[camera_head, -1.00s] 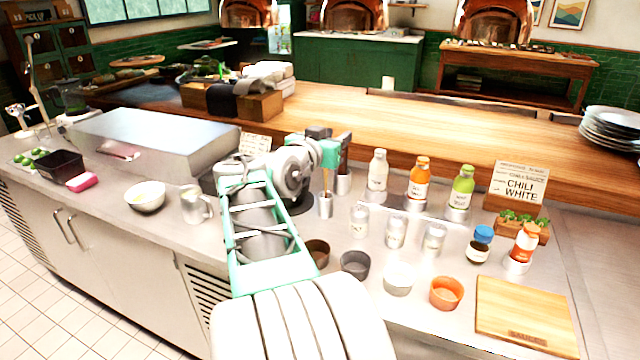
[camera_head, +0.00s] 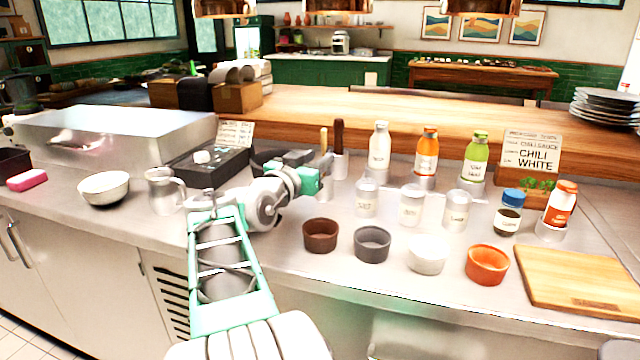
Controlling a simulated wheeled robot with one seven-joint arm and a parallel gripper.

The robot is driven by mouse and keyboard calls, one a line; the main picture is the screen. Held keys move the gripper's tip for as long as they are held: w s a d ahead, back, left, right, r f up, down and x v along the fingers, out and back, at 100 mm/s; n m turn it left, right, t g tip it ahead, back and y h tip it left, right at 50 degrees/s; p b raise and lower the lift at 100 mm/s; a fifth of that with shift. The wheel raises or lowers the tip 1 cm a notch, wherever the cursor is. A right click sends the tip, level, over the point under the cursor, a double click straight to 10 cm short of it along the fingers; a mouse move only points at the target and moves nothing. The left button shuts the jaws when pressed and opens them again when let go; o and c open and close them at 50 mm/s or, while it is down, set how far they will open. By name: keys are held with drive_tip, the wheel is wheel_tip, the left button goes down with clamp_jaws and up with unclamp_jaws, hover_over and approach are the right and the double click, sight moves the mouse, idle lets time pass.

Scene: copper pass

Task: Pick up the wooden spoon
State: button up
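A light wooden handle (camera_head: 324,140), which could be the wooden spoon, stands upright in a metal holder just beyond my gripper. A darker brown handle (camera_head: 339,133) stands in a second metal holder (camera_head: 341,165) right beside it. The lower ends of both are hidden, so I cannot tell which is the spoon. My gripper (camera_head: 312,160), teal with dark fingers, is in front of the holders and partly covers the nearer one. Its fingers look apart, with nothing clearly between them. I cannot tell whether it touches the light handle.
Shakers (camera_head: 411,205), sauce bottles (camera_head: 427,155) and small bowls (camera_head: 372,244) stand to the right. A cutting board (camera_head: 575,278) lies at the right front. A metal pitcher (camera_head: 163,190), a white bowl (camera_head: 104,188) and a black scale (camera_head: 205,166) are on the left. A wooden ledge (camera_head: 400,110) runs behind.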

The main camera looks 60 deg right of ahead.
drive_tip(key=d, duration=0.7)
drive_tip(key=shift+w+d+f, duration=0.3)
drive_tip(key=shift+d+f, duration=0.1)
drive_tip(key=shift+f, duration=0.05)
drive_tip(key=shift+c, duration=0.5)
clamp_jaws()
